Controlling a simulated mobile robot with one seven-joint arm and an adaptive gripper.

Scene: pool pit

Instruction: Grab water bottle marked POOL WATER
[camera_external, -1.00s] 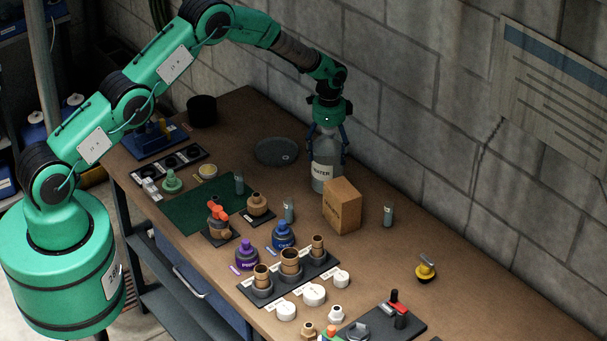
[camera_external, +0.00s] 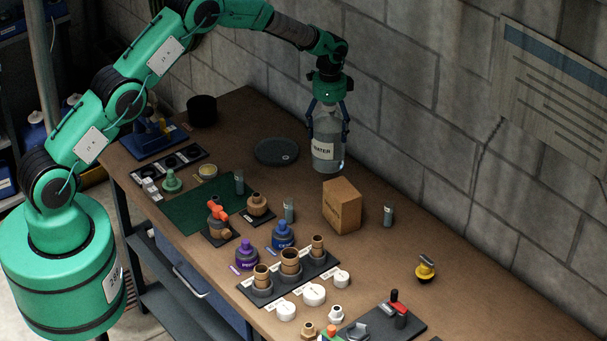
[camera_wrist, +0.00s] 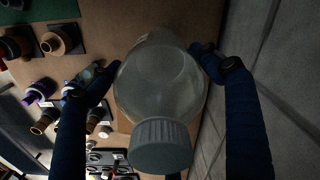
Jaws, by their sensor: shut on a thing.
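The water bottle (camera_external: 326,150) is a clear, greyish bottle with a white label, on which "WATER" can be read in the external view. It hangs upright in my gripper (camera_external: 328,118), above the back of the bench near the wall. In the wrist view the bottle (camera_wrist: 160,85) stands between the two dark blue fingers of my gripper (camera_wrist: 155,75), its grey ribbed cap towards the camera. The fingers are shut on the bottle's sides. The rest of its label is not readable.
A cardboard box (camera_external: 342,206) stands just in front of the bottle on the workbench (camera_external: 390,260). A dark round disc (camera_external: 276,152) lies to the left. A block wall (camera_external: 440,120) rises close behind. Several small fittings and jars fill the bench front.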

